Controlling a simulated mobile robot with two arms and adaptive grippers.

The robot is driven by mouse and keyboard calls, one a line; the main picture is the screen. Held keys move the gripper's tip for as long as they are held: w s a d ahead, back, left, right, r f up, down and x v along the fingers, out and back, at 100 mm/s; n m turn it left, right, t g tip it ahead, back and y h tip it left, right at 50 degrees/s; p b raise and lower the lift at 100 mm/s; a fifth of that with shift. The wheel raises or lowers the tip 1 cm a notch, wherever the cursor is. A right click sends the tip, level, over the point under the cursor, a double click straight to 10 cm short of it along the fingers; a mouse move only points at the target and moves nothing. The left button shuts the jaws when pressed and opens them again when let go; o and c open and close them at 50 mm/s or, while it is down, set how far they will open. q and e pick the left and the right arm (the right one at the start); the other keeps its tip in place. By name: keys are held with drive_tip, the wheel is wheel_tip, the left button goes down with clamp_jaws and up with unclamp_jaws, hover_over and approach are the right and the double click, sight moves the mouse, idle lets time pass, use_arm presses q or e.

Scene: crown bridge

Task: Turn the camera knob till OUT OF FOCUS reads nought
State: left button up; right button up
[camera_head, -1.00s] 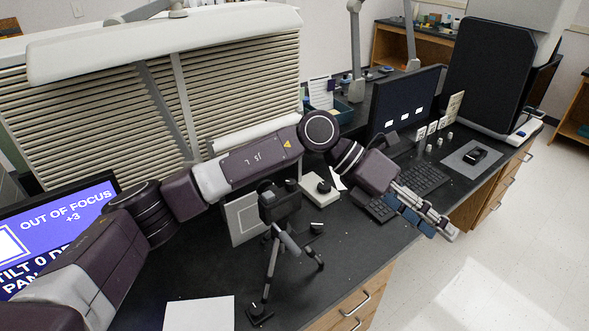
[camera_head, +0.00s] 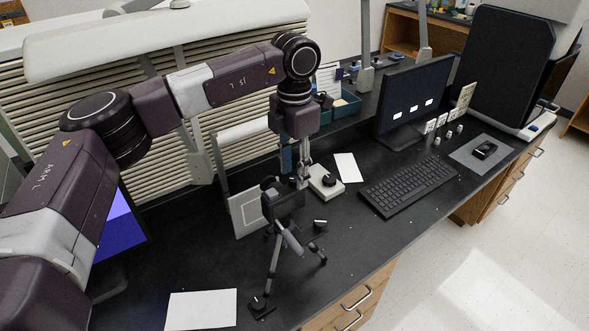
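The dark camera (camera_head: 284,203) stands upright on its tripod (camera_head: 275,258) near the middle of the bench. Small round knobs show on top of it, too small to make out well. My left gripper (camera_head: 302,178) points down just behind and to the right of the camera's top. Its fingers look close together, but I cannot tell whether they are open or touch anything. The blue screen (camera_head: 120,226) at the left is mostly hidden behind my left arm, so its OUT OF FOCUS reading cannot be seen. My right gripper is not in view.
A white box with a dark knob (camera_head: 326,184) stands right of the camera, close to my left gripper. A framed panel (camera_head: 248,212) stands behind the camera. A keyboard (camera_head: 408,186) and a monitor (camera_head: 414,96) are to the right. White paper (camera_head: 201,309) lies in front.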

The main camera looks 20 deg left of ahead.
use_arm(q)
drive_tip(key=shift+f, duration=0.7)
clamp_jaws()
